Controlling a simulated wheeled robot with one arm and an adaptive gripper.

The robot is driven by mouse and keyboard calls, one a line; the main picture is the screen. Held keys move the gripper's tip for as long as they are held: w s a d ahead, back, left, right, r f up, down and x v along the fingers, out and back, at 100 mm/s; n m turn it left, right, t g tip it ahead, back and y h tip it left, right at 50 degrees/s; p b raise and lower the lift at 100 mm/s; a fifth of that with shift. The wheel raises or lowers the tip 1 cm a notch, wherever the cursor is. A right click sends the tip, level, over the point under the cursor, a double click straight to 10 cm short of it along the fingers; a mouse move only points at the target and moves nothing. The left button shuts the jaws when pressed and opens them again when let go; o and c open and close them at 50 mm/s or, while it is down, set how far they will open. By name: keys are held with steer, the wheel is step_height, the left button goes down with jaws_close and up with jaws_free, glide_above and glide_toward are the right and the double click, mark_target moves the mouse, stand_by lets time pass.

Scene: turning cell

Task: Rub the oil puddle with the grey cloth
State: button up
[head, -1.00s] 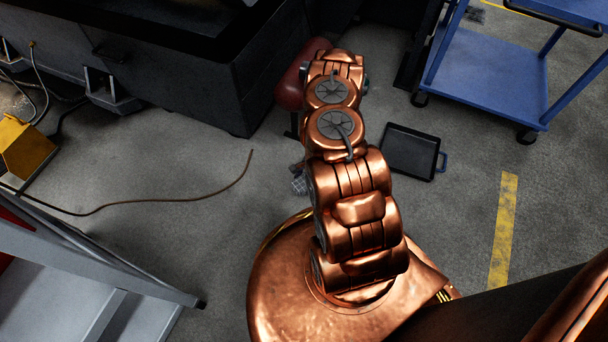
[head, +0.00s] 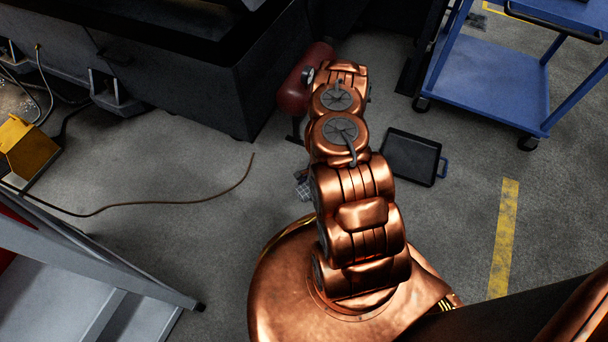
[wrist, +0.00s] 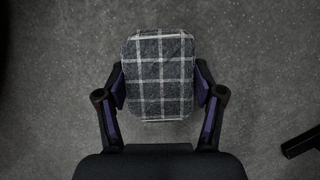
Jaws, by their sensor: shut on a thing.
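The grey cloth (wrist: 160,75) is a folded, dark grey checked pad with white lines. In the wrist view it sits between the two fingers of my gripper (wrist: 160,88), which is shut on it from both sides. Bare grey floor shows around the cloth; I cannot tell whether it touches the floor. In the head view a small patch of the cloth (head: 304,191) shows left of my arm, and my arm hides the gripper. I cannot make out the oil puddle in either view.
A black tray (head: 411,157) lies on the floor right of my arm, near a blue cart (head: 490,80). A brown cable (head: 160,203) crosses the floor at left, near a grey frame (head: 110,262).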

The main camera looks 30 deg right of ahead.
steer(key=shift+w+a, duration=0.3)
steer(key=shift+w, duration=0.05)
steer(key=shift+w+a+r, duration=0.15)
steer(key=shift+w+r, duration=0.05)
steer(key=shift+w, duration=0.05)
steer(key=shift+r+p, duration=2.6)
steer(key=shift+r, duration=1.25)
